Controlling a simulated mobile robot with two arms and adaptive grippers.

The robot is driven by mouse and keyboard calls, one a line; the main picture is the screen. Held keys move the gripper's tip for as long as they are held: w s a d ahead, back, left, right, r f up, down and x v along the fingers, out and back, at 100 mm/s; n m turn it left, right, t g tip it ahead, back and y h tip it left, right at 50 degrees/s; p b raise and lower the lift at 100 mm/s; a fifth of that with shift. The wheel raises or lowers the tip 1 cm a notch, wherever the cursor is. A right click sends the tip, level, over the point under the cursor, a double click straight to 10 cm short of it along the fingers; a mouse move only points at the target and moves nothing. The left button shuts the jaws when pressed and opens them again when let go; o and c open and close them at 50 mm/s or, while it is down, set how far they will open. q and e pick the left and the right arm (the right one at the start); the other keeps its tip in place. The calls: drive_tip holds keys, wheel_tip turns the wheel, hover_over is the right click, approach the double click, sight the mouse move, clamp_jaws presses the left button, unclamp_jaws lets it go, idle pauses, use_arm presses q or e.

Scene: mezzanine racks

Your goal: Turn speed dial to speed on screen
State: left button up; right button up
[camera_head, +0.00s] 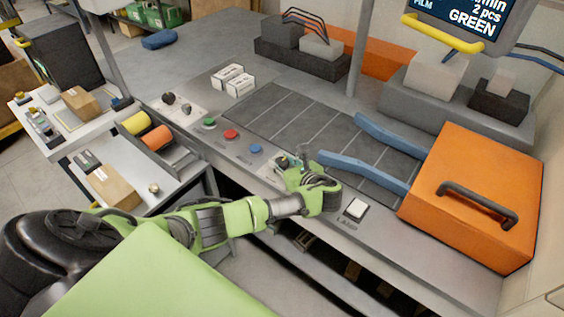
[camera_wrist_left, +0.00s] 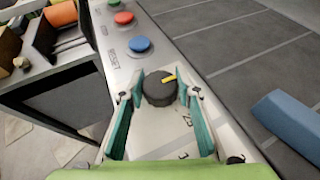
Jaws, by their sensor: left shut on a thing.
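The speed dial (camera_wrist_left: 158,90) is a dark round knob with a yellow pointer mark on its upper right in the left wrist view. It sits on a pale panel with printed numbers, partly hidden by my fingers. My left gripper (camera_head: 293,164) is at the dial on the front edge of the machine; in the left wrist view the gripper (camera_wrist_left: 160,84) has one finger on each side of the knob and is shut on it. The screen (camera_head: 468,16) at the top right is cut off; "2 pcs" and "GREEN" are readable, but no speed shows. My right gripper is not in view.
Green (camera_head: 209,122), red (camera_head: 231,134) and blue (camera_head: 256,149) buttons lie left of the dial. A white LAMP switch (camera_head: 356,208) is to its right. Blue guide rails (camera_head: 365,172) and an orange housing (camera_head: 478,180) stand behind and to the right.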

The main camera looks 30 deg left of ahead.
use_arm(q)
drive_tip(key=shift+a+r, duration=0.1)
idle(0.3)
drive_tip(key=o, duration=1.1)
drive_tip(key=v, duration=1.2)
